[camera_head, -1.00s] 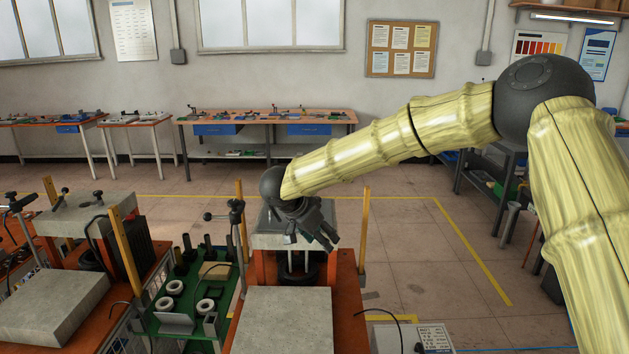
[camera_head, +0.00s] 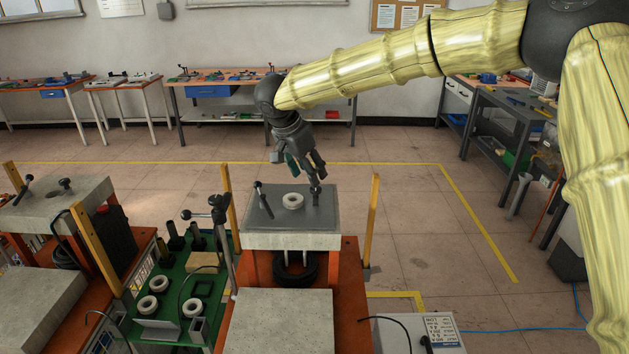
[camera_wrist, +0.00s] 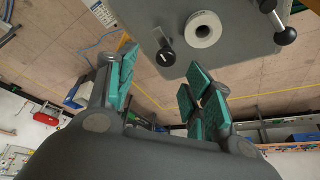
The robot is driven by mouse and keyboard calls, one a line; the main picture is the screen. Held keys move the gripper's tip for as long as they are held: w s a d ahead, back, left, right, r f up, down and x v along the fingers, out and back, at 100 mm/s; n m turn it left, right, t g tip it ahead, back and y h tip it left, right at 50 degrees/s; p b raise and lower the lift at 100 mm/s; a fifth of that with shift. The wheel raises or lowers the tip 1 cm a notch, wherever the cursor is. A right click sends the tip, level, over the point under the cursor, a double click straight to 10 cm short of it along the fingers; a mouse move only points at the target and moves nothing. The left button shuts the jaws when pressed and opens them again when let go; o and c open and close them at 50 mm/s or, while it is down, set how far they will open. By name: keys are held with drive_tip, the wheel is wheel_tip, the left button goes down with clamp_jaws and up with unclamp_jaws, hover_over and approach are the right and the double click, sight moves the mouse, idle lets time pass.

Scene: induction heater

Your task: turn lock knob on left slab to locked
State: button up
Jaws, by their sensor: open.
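My gripper (camera_head: 302,163) hangs with its fingers spread over the back right part of the central grey slab (camera_head: 262,224). A small dark upright knob (camera_head: 316,189) stands just below the fingers at the slab's right. In the wrist view this knob (camera_wrist: 165,56) has a pale mark and lies ahead of the open, empty gripper (camera_wrist: 160,86), apart from it. A ball-ended lever (camera_head: 262,197) stands at the slab's left, also in the wrist view (camera_wrist: 283,34). The left slab (camera_head: 40,213) carries a lever (camera_head: 22,188) and a small dark knob (camera_head: 65,184), away from my gripper.
A white ring (camera_head: 292,201) lies between lever and knob on the central slab. Yellow posts (camera_head: 372,222) flank that slab. A green tray (camera_head: 172,272) with rings and dark cylinders lies between the stations. Floor behind is clear.

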sight(313, 189)
drive_tip(key=w+f, duration=0.1)
drive_tip(key=f, duration=0.1)
drive_tip(key=w+f+p, duration=0.1)
drive_tip(key=f, duration=0.1)
drive_tip(key=w+d+f, duration=0.1)
drive_tip(key=w+f, duration=0.1)
drive_tip(key=shift+d, duration=0.1)
drive_tip(key=shift+w+d+f, duration=0.1)
drive_tip(key=shift+f, duration=0.15)
drive_tip(key=shift+s+r, duration=0.3)
drive_tip(key=shift+s, duration=0.5)
drive_tip(key=shift+w+f, duration=0.3)
drive_tip(key=shift+w, duration=0.05)
drive_tip(key=shift+c, duration=0.3)
drive_tip(key=shift+w+f, duration=0.2)
drive_tip(key=shift+w, duration=0.05)
drive_tip(key=c, duration=0.3)
drive_tip(key=shift+s+r, duration=0.15)
drive_tip(key=shift+r, duration=0.05)
drive_tip(key=c, duration=0.6)
